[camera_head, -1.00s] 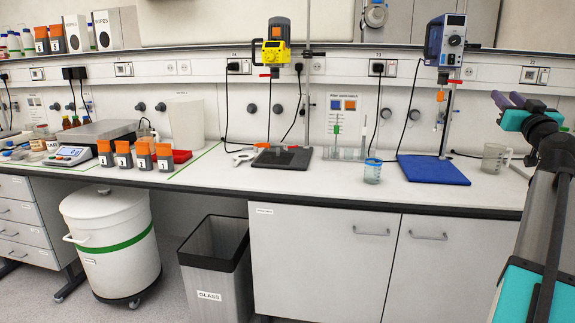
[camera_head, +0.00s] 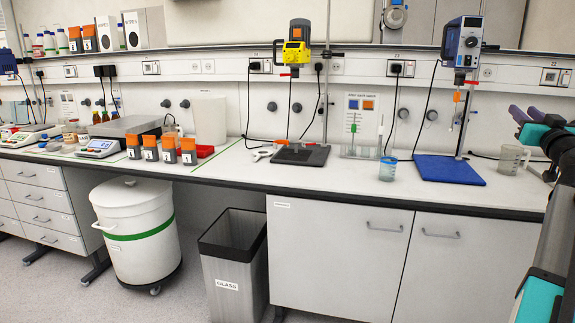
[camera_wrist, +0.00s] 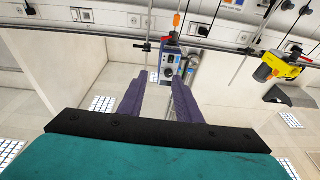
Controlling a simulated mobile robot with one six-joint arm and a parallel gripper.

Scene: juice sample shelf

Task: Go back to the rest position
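My gripper (camera_head: 522,111) is at the right edge of the head view, raised above the right end of the bench. Its two purple fingers also show in the wrist view (camera_wrist: 158,84). They stand apart with nothing held between them. My arm's teal and black parts run down the right edge of the head view. In the wrist view the bench devices appear beyond the fingers, seen at a turned angle.
A white bench (camera_head: 235,174) runs across the view. It carries a blue-grey stirrer (camera_head: 461,43), a yellow stirrer (camera_head: 297,46), a blue mat (camera_head: 448,170), a blue-rimmed beaker (camera_head: 388,168) and orange-topped containers (camera_head: 168,150). A white drum (camera_head: 135,225) and glass bin (camera_head: 235,265) stand on open floor.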

